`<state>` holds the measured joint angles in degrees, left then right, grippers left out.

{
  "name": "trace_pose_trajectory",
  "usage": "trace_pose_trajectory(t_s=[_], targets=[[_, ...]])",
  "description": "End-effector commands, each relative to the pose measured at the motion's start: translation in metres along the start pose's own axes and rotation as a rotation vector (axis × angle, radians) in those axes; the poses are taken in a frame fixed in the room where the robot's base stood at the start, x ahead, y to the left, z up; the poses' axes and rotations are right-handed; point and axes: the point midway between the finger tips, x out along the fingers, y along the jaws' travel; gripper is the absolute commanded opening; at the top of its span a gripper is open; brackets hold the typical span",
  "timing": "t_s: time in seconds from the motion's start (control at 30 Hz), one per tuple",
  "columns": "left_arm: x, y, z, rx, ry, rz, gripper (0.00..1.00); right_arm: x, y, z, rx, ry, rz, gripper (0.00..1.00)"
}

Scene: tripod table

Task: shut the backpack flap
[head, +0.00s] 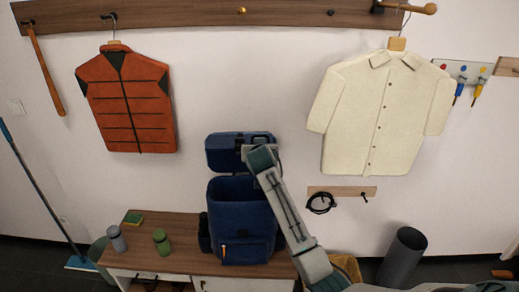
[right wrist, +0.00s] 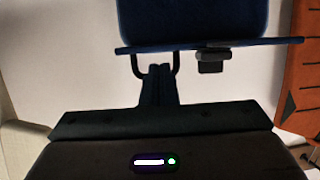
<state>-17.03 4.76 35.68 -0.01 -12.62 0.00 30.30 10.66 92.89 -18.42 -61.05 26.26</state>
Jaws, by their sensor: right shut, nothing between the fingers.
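The blue backpack (head: 240,210) stands upright on the wooden bench, its top open. Its flap (head: 224,151) is raised above the opening, against the wall; in the right wrist view the flap (right wrist: 195,22) is at the top. A dark loop (right wrist: 136,66) and a small black buckle (right wrist: 212,62) hang from the flap's edge. My right gripper (right wrist: 158,72) is shut and empty, its fingertips at the loop, overlapping its middle; I cannot tell whether they touch it. In the head view my right wrist covers part of the flap. My left gripper is out of view.
A grey bottle (head: 117,239) and a green bottle (head: 161,241) stand on the bench (head: 185,228) left of the backpack. An orange vest (head: 125,100) and a cream shirt (head: 375,115) hang on the wall. A dark bin (head: 402,257) stands at right.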

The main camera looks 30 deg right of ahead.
Motion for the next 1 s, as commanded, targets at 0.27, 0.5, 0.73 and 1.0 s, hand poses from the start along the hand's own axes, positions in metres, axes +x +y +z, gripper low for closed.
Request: trace_pose_trajectory(t_s=[0.27,0.5,0.73,1.0], targets=[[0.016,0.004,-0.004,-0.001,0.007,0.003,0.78,-0.006,0.000,0.012,0.001,0.064,-0.001,0.00],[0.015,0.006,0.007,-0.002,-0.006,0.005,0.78,-0.006,0.000,0.012,0.001,0.062,-0.001,0.00],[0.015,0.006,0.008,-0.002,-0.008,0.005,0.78,-0.006,0.000,0.012,0.001,0.061,0.000,0.00],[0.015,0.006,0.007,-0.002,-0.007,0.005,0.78,-0.006,0.000,0.012,0.001,0.061,0.000,0.00]])
